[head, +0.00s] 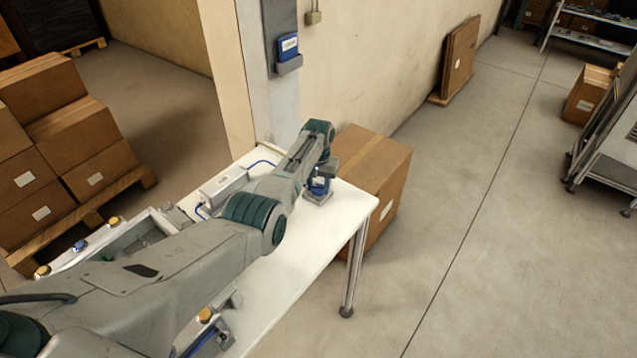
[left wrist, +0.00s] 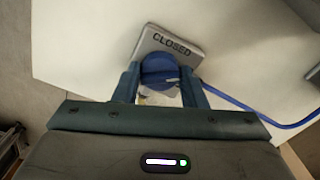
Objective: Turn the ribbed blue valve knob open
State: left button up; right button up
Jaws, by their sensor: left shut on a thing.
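The blue valve knob (left wrist: 158,68) sits on a grey base plate (left wrist: 172,42) marked "CLOSED" in the left wrist view. My left gripper (left wrist: 160,88) has a finger on each side of the knob and is shut on it. In the head view my left arm reaches across the white table to the knob (head: 319,184) near the table's far right corner. There the left gripper (head: 321,176) points down over it and partly hides it. The ribs are too small to make out.
The white table (head: 310,240) is mostly bare near the knob. A blue hose (left wrist: 240,106) runs from beside the knob. A large cardboard box (head: 385,170) stands just behind the table's right end. A wall post with a blue device (head: 288,47) rises behind the table.

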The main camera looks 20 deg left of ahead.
aim_at(318, 186)
pick_arm(q)
jog(key=m, duration=0.4)
jog(key=shift+w+r+p, duration=0.1)
jog(key=shift+p, duration=0.2)
jog(key=shift+m, duration=1.3)
jog(key=o, duration=1)
notch_tip(318, 186, up, 11)
jog(key=shift+f+b, duration=0.1)
jog(key=shift+b, duration=0.7)
